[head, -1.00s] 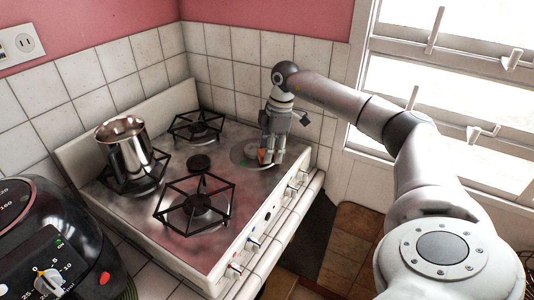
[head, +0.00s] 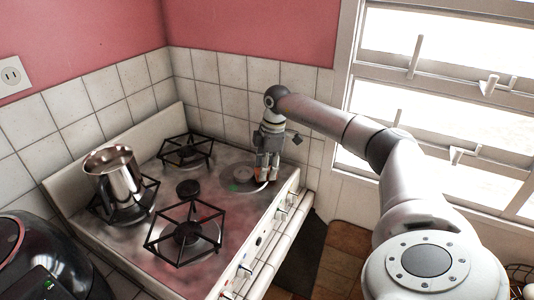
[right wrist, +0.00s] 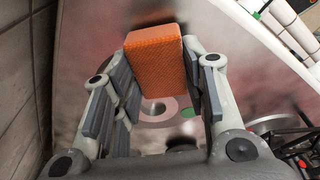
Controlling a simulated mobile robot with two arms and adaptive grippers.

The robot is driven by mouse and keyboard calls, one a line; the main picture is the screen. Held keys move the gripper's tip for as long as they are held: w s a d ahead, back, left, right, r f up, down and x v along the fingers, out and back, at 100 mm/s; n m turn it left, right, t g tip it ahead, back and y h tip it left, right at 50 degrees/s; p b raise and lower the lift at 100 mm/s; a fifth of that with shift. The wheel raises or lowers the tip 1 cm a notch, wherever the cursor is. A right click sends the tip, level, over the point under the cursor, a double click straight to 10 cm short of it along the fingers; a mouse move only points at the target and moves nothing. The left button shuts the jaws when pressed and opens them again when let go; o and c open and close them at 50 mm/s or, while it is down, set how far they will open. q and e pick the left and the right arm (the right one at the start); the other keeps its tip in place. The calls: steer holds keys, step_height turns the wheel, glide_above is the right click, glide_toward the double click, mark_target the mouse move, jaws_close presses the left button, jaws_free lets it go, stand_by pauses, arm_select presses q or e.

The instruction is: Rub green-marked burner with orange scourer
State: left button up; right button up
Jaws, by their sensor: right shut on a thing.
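The orange scourer (right wrist: 158,62) is held between the fingers of my right gripper (right wrist: 152,85), which is shut on it. In the head view, this gripper (head: 267,178) points down at the right edge of the green-marked burner (head: 240,174), and the scourer is mostly hidden by the fingers. The burner is a flat round plate without a grate, at the back right of the stove. Its green mark (head: 233,187) shows at its front left, and also in the right wrist view (right wrist: 183,141). I cannot tell whether the scourer touches the surface. My left gripper is not in view.
A steel pot (head: 113,178) stands on the left burner. Black grates stand over the front burner (head: 186,232) and the back burner (head: 187,150). A small bare burner cap (head: 188,187) sits mid-stove. Tiled walls close off the back; a black appliance (head: 40,255) is front left.

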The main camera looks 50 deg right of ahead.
steer(key=shift+s+a+f+p, duration=0.1)
steer(key=shift+s+a+p, duration=0.1)
steer(key=shift+a, duration=0.25)
steer(key=shift+s+a+p, duration=0.15)
steer(key=shift+s+a, duration=0.05)
steer(key=shift+a, duration=0.25)
steer(key=shift+s+a, duration=0.1)
steer(key=shift+a, duration=0.2)
steer(key=shift+a+r, duration=0.2)
steer(key=shift+a, duration=0.35)
steer(key=shift+s+a+p, duration=0.1)
steer(key=shift+a+p, duration=0.85)
steer(key=shift+a, duration=0.6)
steer(key=shift+s+d, duration=0.15)
steer(key=shift+d, duration=0.15)
step_height(320, 180, up, 6)
steer(key=p, duration=0.5)
